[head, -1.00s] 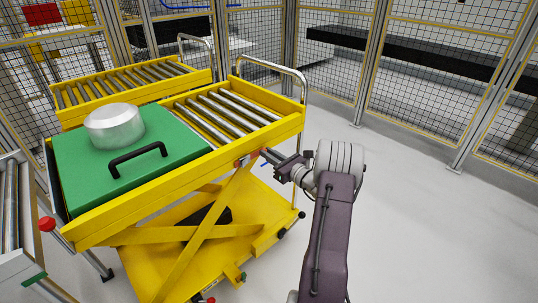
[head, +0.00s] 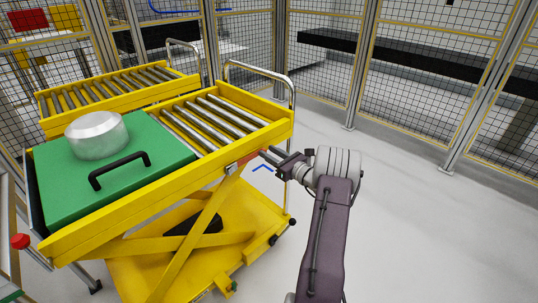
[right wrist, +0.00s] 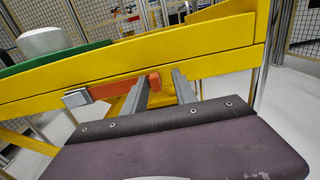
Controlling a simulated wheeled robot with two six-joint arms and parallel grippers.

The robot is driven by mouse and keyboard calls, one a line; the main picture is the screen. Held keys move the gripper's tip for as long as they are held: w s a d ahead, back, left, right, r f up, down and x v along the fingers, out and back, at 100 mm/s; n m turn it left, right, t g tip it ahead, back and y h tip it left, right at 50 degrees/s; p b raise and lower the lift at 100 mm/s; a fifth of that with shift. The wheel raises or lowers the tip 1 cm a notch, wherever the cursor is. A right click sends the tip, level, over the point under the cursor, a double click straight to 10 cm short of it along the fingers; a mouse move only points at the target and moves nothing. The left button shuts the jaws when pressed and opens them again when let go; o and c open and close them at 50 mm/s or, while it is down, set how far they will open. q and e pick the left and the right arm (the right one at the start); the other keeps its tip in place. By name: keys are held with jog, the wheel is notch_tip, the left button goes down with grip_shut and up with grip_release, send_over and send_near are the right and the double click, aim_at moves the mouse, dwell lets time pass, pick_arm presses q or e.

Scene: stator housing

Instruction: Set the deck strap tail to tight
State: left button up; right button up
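The deck strap tail (head: 248,158) is an orange-red band along the side rail of the yellow lift cart. In the right wrist view the strap tail (right wrist: 110,89) runs from a grey buckle (right wrist: 75,98) at left to a blunt end by my fingers. My right gripper (head: 267,154) is at the cart's near side, towards its right end. In the right wrist view the right gripper (right wrist: 160,85) has its two fingers apart. The strap passes behind the left finger, and its end shows between the fingers. I cannot see either finger pressing on it. My left gripper is not in view.
The yellow cart (head: 120,218) carries a green case (head: 150,175) with a black handle and a round silver part (head: 97,135). Bare rollers (head: 215,118) fill its right half. Another roller cart (head: 120,92) stands behind. Mesh fencing surrounds open floor at right.

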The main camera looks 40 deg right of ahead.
jog(key=shift+a, duration=0.1)
jog(key=s+p, duration=0.2)
jog(key=s, duration=0.7)
jog(key=shift+d, duration=0.35)
